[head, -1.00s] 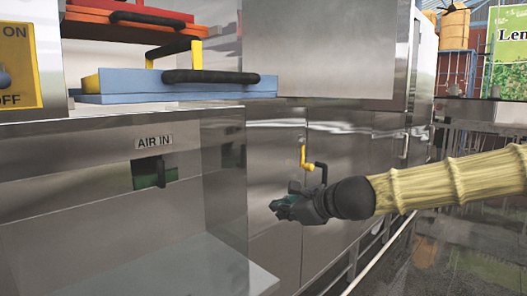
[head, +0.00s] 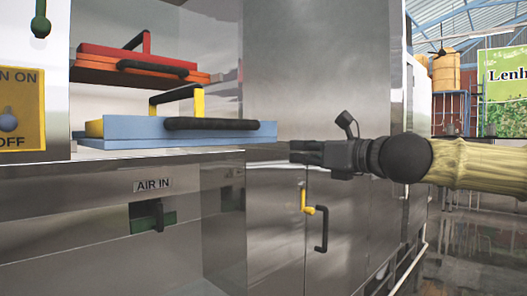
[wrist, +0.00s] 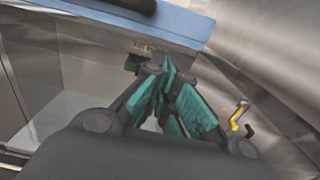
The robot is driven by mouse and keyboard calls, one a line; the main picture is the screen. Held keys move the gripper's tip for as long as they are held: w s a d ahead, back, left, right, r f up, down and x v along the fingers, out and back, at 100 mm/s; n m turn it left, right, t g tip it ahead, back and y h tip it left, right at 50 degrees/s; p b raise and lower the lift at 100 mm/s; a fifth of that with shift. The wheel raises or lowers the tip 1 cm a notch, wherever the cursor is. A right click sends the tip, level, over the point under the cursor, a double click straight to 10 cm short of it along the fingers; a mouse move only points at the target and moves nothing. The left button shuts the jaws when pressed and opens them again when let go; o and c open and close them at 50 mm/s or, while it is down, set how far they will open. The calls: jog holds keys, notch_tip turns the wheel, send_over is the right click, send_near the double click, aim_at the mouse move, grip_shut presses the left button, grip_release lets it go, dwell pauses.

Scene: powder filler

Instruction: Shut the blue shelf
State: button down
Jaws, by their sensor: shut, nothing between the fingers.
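The blue shelf (head: 160,134) sticks out of the machine's open bay in the head view, with a black bar handle (head: 222,125) along its front. In the wrist view the blue shelf (wrist: 178,22) crosses the top, beyond my fingers. My gripper (head: 300,152) is shut and empty, to the right of the shelf's front end and slightly lower in the picture. It appears apart from the shelf. The green finger pads also show in the wrist view (wrist: 168,75).
A red and orange shelf (head: 140,63) sits above the blue one. A steel cabinet wall (head: 315,70) stands to the right. A yellow latch (head: 304,198) and a black door handle (head: 321,230) stick out below my gripper. An AIR IN label (head: 152,185) is below the shelf.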

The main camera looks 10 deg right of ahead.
jog(key=p+x, duration=0.2)
jog(key=x, duration=0.9)
jog(key=shift+w+a, duration=0.2)
jog(key=shift+w, duration=0.1)
dwell(0.5)
